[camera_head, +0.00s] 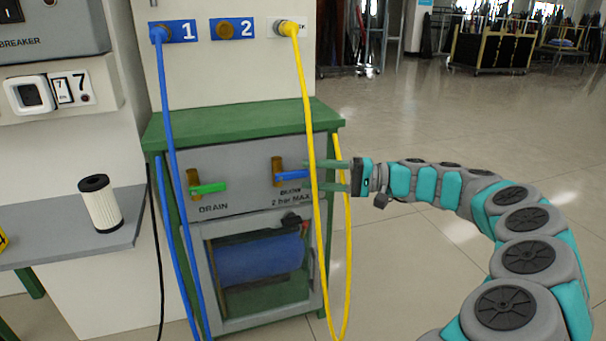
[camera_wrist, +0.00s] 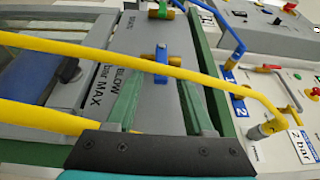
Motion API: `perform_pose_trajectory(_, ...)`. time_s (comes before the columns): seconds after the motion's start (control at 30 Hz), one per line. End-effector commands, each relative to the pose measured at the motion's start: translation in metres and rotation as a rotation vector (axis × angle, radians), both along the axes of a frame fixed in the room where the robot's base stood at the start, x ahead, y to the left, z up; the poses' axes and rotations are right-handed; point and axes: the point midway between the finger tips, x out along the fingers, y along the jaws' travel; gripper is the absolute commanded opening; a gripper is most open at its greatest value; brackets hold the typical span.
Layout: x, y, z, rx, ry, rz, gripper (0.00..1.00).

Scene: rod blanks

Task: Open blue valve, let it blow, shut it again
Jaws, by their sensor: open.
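The blue valve (camera_head: 292,176) is on the grey panel above the "BLOW 2 bar MAX" label, its blue handle pointing right, roughly level, from a brass body. The yellow hose (camera_head: 305,110) hangs across the fingertip area and crosses the fingers in the wrist view (camera_wrist: 100,58).
A green-handled DRAIN valve (camera_head: 208,188) sits left on the same panel. Blue hoses (camera_head: 171,120) hang at the left. A blue cylinder (camera_head: 262,258) lies behind the frame below. A white filter (camera_head: 100,204) stands on a grey shelf. Open floor lies right.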

Motion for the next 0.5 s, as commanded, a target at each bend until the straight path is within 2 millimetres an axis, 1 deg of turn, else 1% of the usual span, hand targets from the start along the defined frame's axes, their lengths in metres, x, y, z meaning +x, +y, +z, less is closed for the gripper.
perform_pose_trajectory(0.03, 0.000, -0.010, 0.000, 0.000, 0.000, -0.005, 0.53)
perform_pose_trajectory(0.1, -0.002, -0.021, 0.000, 0.001, 0.001, -0.002, 0.53)
perform_pose_trajectory(0.23, -0.004, -0.038, 0.000, 0.000, 0.001, -0.002, 0.53)
perform_pose_trajectory(0.33, -0.005, -0.044, 0.000, -0.001, 0.001, -0.001, 0.53)
perform_pose_trajectory(0.5, -0.006, -0.044, -0.001, 0.000, 0.001, 0.001, 0.53)
